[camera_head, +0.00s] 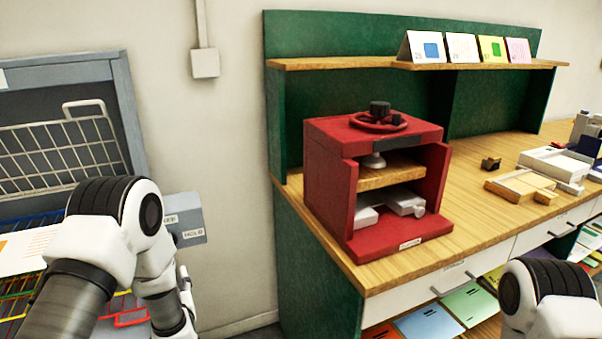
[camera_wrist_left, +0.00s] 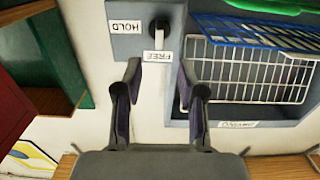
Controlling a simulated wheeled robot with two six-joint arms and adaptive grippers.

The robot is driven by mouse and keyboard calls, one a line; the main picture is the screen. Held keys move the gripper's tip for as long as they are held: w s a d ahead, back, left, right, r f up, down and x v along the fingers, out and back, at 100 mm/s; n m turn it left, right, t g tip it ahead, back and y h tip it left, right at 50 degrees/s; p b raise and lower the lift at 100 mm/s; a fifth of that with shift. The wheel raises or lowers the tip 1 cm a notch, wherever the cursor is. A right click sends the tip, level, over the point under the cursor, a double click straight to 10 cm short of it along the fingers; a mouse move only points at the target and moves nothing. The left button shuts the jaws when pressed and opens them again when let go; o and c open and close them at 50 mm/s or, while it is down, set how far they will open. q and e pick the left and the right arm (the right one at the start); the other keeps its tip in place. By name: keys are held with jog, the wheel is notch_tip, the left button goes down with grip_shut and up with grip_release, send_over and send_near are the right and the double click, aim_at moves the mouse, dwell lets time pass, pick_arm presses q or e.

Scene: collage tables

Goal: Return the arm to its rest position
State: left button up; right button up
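My left arm (camera_head: 105,240) reaches in from the left in the head view, in front of a grey-framed rack. My left gripper (camera_wrist_left: 158,88) is open and empty in the left wrist view, its two dark fingers apart. A grey panel (camera_wrist_left: 125,45) with HOLD and FREE labels and a small lever (camera_wrist_left: 159,30) shows beyond the fingertips; I cannot tell the exact gap. The panel also shows in the head view (camera_head: 188,212), just right of my left arm. My right arm (camera_head: 548,298) shows at the lower right, with its gripper out of view.
A wire basket (camera_head: 60,155) hangs in the rack, with coloured wire trays (camera_head: 128,318) lower down. A red press (camera_head: 330,190) stands on the wooden desk (camera_head: 460,205). Cards (camera_head: 462,48) stand on the shelf above. White boxes (camera_head: 553,163) lie at the right. Bare wall separates rack and desk.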

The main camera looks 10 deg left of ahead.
pick_arm(q)
jog(key=s+d+f+m+g+h, duration=0.2)
jog(key=s+d+f+g+h, duration=0.15)
jog(key=s+f, duration=0.55)
jog(key=s+d+f+m+g+h, duration=0.2)
jog(key=s+d+f+g+h, duration=0.15)
jog(key=s+f, duration=0.5)
jog(key=s+d+f+g, duration=0.2)
jog(key=s, duration=0.4)
jog(key=s+d+f+m+g+h, duration=0.1)
jog(key=s+d+g, duration=0.1)
jog(key=s, duration=0.3)
jog(key=s+d+f+m+g+h+p, duration=0.1)
jog(key=s+d+f+g, duration=0.1)
jog(key=s+g, duration=0.2)
jog(key=s, duration=0.2)
jog(key=shift+s+f, duration=0.35)
jog(key=shift+s, duration=0.1)
